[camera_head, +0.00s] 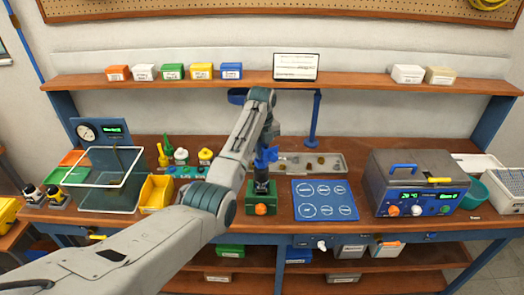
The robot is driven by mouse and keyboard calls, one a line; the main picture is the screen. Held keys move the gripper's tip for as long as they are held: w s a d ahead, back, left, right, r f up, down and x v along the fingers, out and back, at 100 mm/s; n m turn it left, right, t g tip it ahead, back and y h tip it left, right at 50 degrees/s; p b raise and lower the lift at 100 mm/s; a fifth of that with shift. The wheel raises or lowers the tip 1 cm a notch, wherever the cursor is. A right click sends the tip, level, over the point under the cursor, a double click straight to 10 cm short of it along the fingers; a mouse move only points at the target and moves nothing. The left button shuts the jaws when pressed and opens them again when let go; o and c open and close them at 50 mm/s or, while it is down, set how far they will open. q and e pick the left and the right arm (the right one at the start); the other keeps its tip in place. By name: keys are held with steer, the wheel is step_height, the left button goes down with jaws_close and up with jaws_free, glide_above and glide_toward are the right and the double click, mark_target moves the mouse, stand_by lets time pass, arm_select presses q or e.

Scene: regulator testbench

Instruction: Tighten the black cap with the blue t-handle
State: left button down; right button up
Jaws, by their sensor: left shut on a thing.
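My left arm comes in from the lower left, bends over the bench and points down at its middle. My left gripper (268,147) is small in the view and partly hidden by my arm. It is shut on the blue t-handle (264,160). The t-handle stands directly above the black cap (261,186), roughly upright. I cannot tell how fully the two are engaged. The black cap sits on top of a green fixture (250,200) with an orange knob on its front. My right gripper is not in view.
A blue mat (324,212) with printed circles lies right of the fixture, and a metal tray (340,163) with small parts lies behind it. A grey bath unit (412,170) stands further right. A yellow bin (157,190), bottles and a clear tank (109,185) stand left.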

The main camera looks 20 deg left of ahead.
arm_select(q)
steer(key=shift+f, duration=0.7)
stand_by(1.6)
steer(key=shift+m, duration=0.8)
steer(key=shift+m, duration=0.8)
steer(key=shift+m, duration=0.8)
